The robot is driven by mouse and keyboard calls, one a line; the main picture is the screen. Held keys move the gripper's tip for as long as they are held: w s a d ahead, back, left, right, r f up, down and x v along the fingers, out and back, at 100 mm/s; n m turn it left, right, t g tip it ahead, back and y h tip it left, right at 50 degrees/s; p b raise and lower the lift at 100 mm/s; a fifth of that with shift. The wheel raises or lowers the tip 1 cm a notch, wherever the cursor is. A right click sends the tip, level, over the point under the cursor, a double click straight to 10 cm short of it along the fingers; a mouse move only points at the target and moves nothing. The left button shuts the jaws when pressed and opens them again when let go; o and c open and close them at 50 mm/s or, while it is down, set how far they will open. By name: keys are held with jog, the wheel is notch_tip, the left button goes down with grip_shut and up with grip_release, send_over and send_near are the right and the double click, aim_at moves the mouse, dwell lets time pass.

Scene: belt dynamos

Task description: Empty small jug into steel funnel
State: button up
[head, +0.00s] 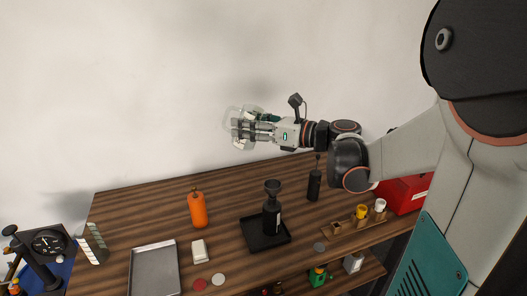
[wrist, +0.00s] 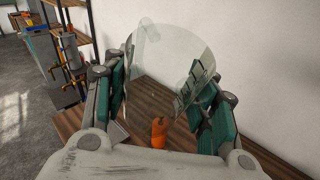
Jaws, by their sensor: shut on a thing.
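My gripper (head: 243,129) is shut on a clear glass jug (head: 231,117), held high above the table, up and left of the funnel in the head view. In the wrist view the jug (wrist: 165,55) shows as a see-through shell between the green-padded fingers (wrist: 165,105). I cannot tell its tilt or what is in it. A dark funnel (head: 272,186) sits in the neck of a black bottle (head: 271,217) with a pale label. The bottle stands upright on a black square tray (head: 254,239). The jug and the funnel are well apart.
An orange bottle (head: 197,209) stands left of the tray; it also shows in the wrist view (wrist: 158,133). A slim dark bottle (head: 314,184) stands to the right. A metal tray (head: 154,269), a white block (head: 199,250) and a wooden rack with cups (head: 347,227) are nearby.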

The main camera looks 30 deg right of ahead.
jog(key=shift+r+p, duration=0.4)
jog(key=shift+p, duration=0.05)
jog(key=shift+s+d+r+n+g+h+p, duration=0.1)
jog(key=shift+r+n+g+h+p, duration=0.15)
jog(key=shift+p, duration=0.3)
jog(key=shift+s+d+n+g+h+p, duration=0.1)
jog(key=shift+g+h+p, duration=0.05)
jog(key=shift+g+p, duration=0.3)
jog(key=shift+s+d+f+n+g+h+p, duration=0.1)
jog(key=shift+d+n+g+h+p, duration=0.1)
jog(key=shift+g+h+p, duration=0.35)
jog(key=shift+s+d+f+n+g+h+p, duration=0.15)
jog(key=shift+g+h+p, duration=0.1)
jog(key=shift+p, duration=0.6)
jog(key=shift+f, duration=0.2)
jog(key=w+a+f+b, duration=0.2)
jog(key=a+f+b, duration=0.3)
jog(key=f, duration=0.5)
jog(key=w+a+f+m+h+b, duration=0.1)
jog(key=a+f+b, duration=0.3)
jog(key=f+b, duration=0.5)
jog(key=w+a+f+m+t+h+b, duration=0.1)
jog(key=w+a+f+b, duration=0.2)
jog(key=f, duration=1)
jog(key=a+b, duration=0.2)
jog(key=b, duration=0.2)
jog(key=shift+a, duration=0.35)
